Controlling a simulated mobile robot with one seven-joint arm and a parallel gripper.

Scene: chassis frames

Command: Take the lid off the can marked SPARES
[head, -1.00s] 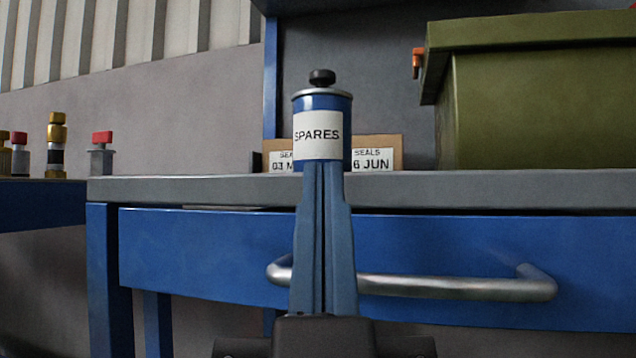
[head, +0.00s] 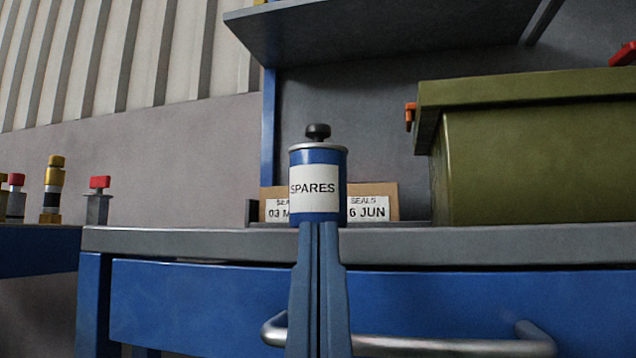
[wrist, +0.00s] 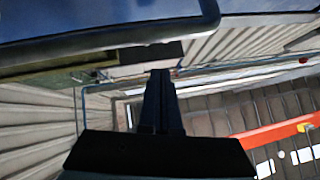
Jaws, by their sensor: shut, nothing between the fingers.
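The can marked SPARES (head: 313,188) is a blue cylinder with a white label. It stands upright on the grey bench top near the front edge. Its silver-rimmed lid (head: 317,147) is on, with a black knob (head: 318,131) on top. My gripper (head: 318,224) is shut and empty, its blue fingers pointing up. In the head view the fingertips overlap the foot of the can, below the label; I cannot tell the gap in depth. The wrist view shows the closed dark fingers (wrist: 158,74); I cannot make out the can there.
A cardboard box with SEALS labels (head: 368,208) is behind the can. A large olive lidded bin (head: 530,165) stands to the right. A grey shelf (head: 390,40) hangs above. A drawer handle (head: 430,346) sticks out below the bench edge. Small fittings (head: 98,205) stand at left.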

